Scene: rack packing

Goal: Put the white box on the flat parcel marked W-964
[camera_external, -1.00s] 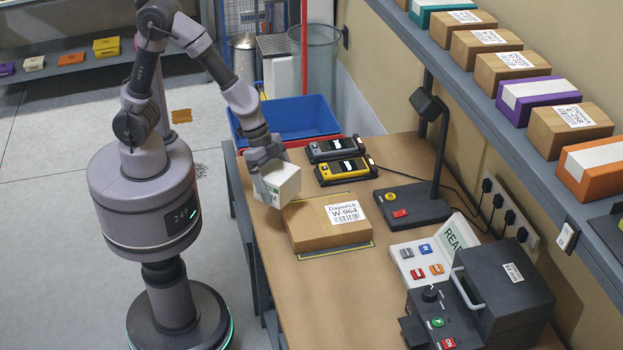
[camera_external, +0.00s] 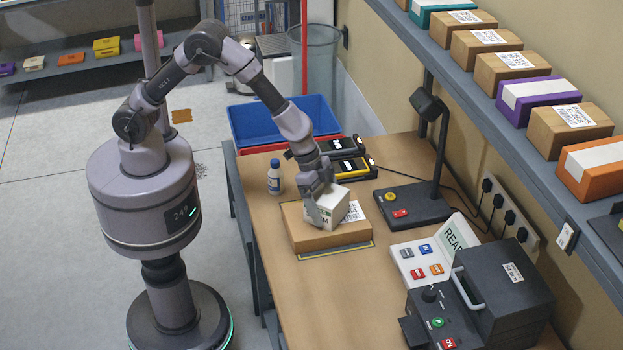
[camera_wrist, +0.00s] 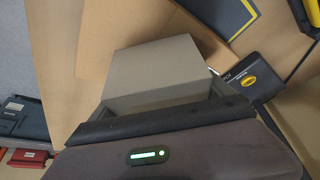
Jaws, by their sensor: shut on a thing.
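The white box (camera_external: 328,208) is held in my gripper (camera_external: 318,192), which is shut on it. In the external view the box is over the flat brown parcel (camera_external: 300,233) and hides part of its label. I cannot tell whether the box touches the parcel's top.
A lamp base (camera_external: 412,205) and a dark machine (camera_external: 500,295) stand to the right. A blue bin (camera_external: 290,125) is beyond the table.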

